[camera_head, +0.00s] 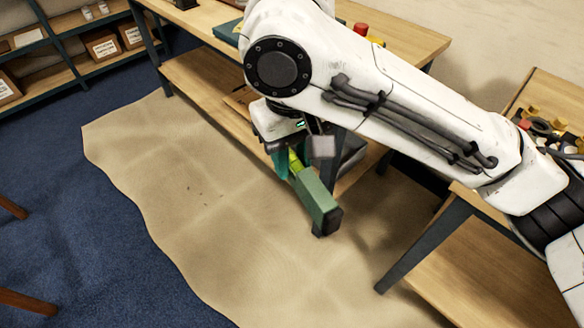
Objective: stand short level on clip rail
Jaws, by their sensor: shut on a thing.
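My gripper (285,155) hangs from the white arm in the middle of the view, pointing down. It is shut on the short level (316,195), a green bar with a dark end cap and a yellow-green part near the jaws. The level is held slantwise, with its dark end low and to the right, in front of the wooden bench. Its upper end is partly hidden by the gripper. I cannot make out the clip rail; my arm covers much of the bench top.
The wooden bench (203,22) with a lower shelf stands behind, with red and yellow pieces (361,30) on top. Another table (470,270) with small parts is at right. Shelving (62,25) with boxes is at upper left. A beige sheet (190,190) covers open floor.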

